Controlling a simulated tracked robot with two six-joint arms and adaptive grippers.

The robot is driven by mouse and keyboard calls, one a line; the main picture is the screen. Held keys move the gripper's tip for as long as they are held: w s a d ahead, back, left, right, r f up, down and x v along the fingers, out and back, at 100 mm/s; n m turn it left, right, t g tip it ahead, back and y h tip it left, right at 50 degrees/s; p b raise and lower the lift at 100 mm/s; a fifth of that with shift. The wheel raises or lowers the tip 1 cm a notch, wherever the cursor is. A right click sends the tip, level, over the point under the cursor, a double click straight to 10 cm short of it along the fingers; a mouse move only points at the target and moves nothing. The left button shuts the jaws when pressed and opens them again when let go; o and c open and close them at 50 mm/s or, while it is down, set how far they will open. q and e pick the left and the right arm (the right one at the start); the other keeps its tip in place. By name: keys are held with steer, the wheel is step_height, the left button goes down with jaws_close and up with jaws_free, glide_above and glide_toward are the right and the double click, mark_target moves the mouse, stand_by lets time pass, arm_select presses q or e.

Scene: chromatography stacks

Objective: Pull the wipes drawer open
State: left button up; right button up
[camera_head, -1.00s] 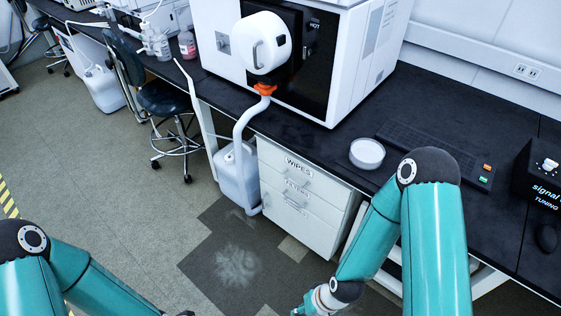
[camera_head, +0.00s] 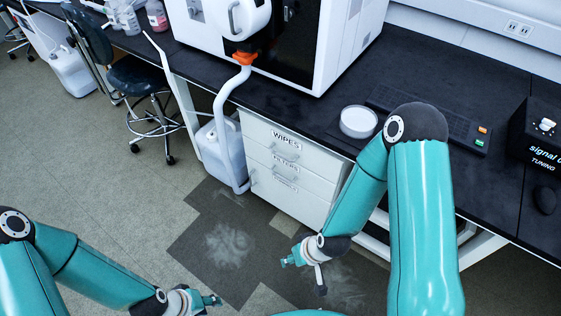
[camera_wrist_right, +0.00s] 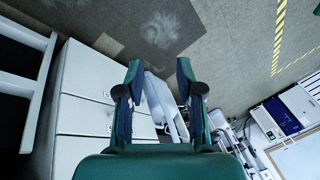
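The wipes drawer (camera_head: 262,134) is the top drawer of a white cabinet under the black bench. It carries a WIPES label and a bar handle (camera_head: 285,154), and its front looks flush and shut. My right gripper (camera_head: 303,273) hangs in front of the cabinet's lower right, apart from the handle. In the right wrist view its two fingers (camera_wrist_right: 158,82) are spread with nothing between them, and the cabinet's drawer fronts (camera_wrist_right: 88,75) lie to the left. My left gripper (camera_head: 212,300) is low over the floor, away from the cabinet; its finger opening is too small to judge.
Filters and another labelled drawer (camera_head: 285,185) lie below. A white jug (camera_head: 214,150) with a thick hose (camera_head: 222,100) stands left of the cabinet. A dark chair (camera_head: 138,78) is farther left. A round dish (camera_head: 358,121) sits on the bench. Floor before the cabinet is clear.

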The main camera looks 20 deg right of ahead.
steer(key=w+d+f+n+t+b, duration=0.1)
steer(key=w+f+n+t+b, duration=0.2)
steer(key=w+f+b, duration=0.3)
steer(key=n+t+h+b, duration=0.5)
steer(key=n+t+b, duration=0.65)
steer(key=b, duration=1.55)
glide_toward(281, 155)
arm_select(q)
step_height(281, 155, down, 39)
steer(key=b, duration=0.3)
arm_select(e)
steer(key=shift+n+g, duration=0.25)
steer(key=shift+n, duration=0.1)
steer(key=shift+w+d+f, duration=0.15)
steer(key=shift+w+f, duration=0.1)
steer(key=shift+w, duration=1.5)
steer(key=shift+w+d+f, duration=0.15)
steer(key=shift+w+f, duration=0.15)
steer(key=shift+w, duration=1.4)
steer(key=shift+w+d+f, duration=0.15)
steer(key=shift+w+f, duration=0.1)
steer(key=shift+w, duration=1.5)
arm_select(q)
steer(key=shift+r, duration=0.1)
arm_select(e)
jaws_close()
